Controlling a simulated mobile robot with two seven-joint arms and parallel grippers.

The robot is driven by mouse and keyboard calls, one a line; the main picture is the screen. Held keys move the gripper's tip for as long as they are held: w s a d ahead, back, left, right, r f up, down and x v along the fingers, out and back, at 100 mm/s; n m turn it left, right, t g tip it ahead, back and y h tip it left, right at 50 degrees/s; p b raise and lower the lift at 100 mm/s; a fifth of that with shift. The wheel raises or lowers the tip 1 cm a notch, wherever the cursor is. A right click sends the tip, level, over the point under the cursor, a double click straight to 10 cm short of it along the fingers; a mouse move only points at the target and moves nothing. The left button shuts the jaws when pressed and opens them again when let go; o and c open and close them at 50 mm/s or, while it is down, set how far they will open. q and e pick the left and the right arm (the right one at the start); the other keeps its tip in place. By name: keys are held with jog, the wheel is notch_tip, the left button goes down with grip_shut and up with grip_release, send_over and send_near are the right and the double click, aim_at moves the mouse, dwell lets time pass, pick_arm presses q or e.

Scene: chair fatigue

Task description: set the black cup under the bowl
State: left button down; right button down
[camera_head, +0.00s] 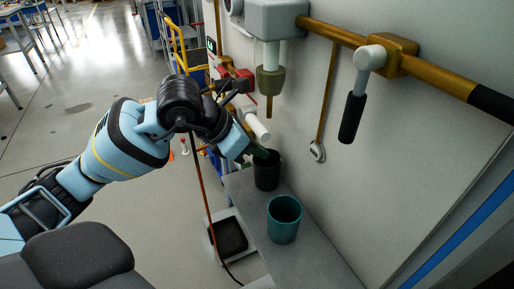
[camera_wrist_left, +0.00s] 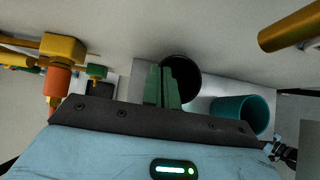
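The black cup (camera_head: 267,172) stands upright on the narrow grey ledge, and its dark opening shows in the left wrist view (camera_wrist_left: 187,82). My left gripper (camera_head: 261,154) is at the cup's far rim. In the left wrist view its two green fingers (camera_wrist_left: 162,88) are close together at the rim, one over the opening and one outside, apparently pinching the wall. A teal cup-shaped vessel (camera_head: 284,218) stands nearer on the ledge and also shows in the left wrist view (camera_wrist_left: 240,114). I cannot pick out a clear bowl; an olive cup-shaped part (camera_head: 270,82) hangs above. My right gripper is not in view.
A grey wall unit (camera_head: 285,18) and a gold bar (camera_head: 335,33) with a black-gripped handle (camera_head: 352,117) overhang the ledge (camera_head: 311,258). A white scale-like platform (camera_head: 229,238) with a black top lies left of the ledge. Open floor lies beyond.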

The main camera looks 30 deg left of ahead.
pick_arm(q)
jog(key=shift+f, duration=0.15)
jog(key=c, duration=1.7)
grip_release()
jog(key=shift+r, duration=0.25)
jog(key=v, duration=1.1)
jog(key=shift+s+a+r, duration=0.2)
jog(key=shift+s+a, duration=0.05)
jog(key=shift+s, duration=0.05)
